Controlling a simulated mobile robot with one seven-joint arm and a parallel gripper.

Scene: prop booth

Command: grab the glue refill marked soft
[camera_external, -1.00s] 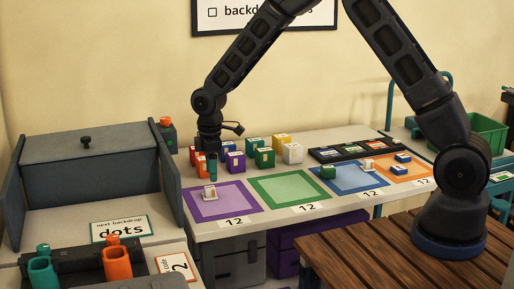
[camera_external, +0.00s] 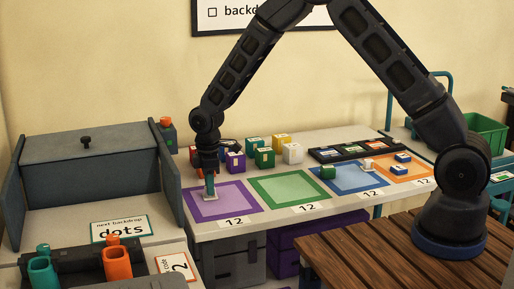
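I cannot read the word "soft" on anything, so I cannot tell which thing is that glue refill. A teal-capped container (camera_external: 42,268) and an orange one (camera_external: 117,262) stand in a dark holder at the lower left. A small dark green bottle with an orange cap (camera_external: 167,133) stands behind the grey box. My gripper (camera_external: 209,174) points down over the purple square, far from the lower-left containers. A slim teal piece (camera_external: 210,186) extends below it, its tip at a small white piece (camera_external: 211,198). Whether they touch, and the finger opening, are too small to tell.
Several coloured blocks (camera_external: 264,157) stand right behind my gripper. Purple (camera_external: 235,205), green (camera_external: 285,188), blue and orange squares line the white table. A grey box (camera_external: 90,170) with raised sides is at left. The green square is clear.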

